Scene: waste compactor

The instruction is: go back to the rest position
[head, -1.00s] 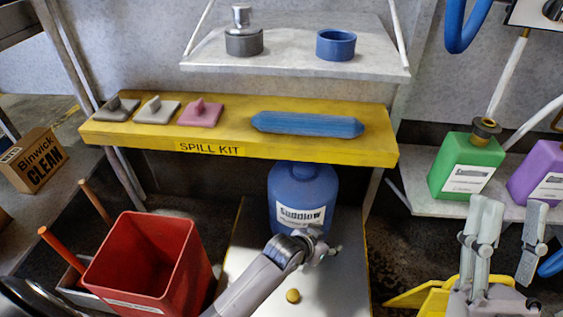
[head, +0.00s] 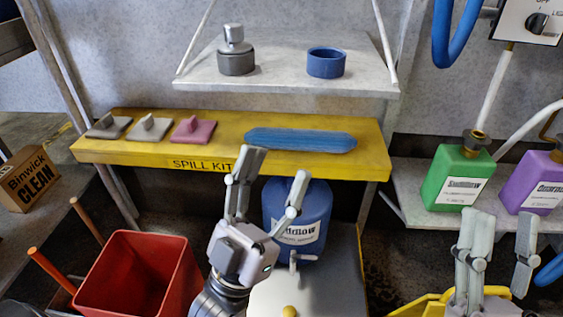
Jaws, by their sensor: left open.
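My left gripper (head: 270,180) is raised in the middle of the head view, in front of the yellow spill kit shelf. Its two fingers point up and stand apart with nothing between them. It partly covers a blue labelled jug (head: 312,212) on the pale stand behind it. My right gripper (head: 498,245) is at the lower right, fingers up and apart, with nothing seen between them. It is in front of a yellow object at the bottom edge.
The yellow shelf (head: 110,155) holds three small pads and a blue roll (head: 300,140). A red bin (head: 140,270) stands at lower left. Green (head: 458,178) and purple (head: 536,180) jugs stand on the right shelf. A grey upper shelf (head: 285,80) holds a metal piece and a blue ring.

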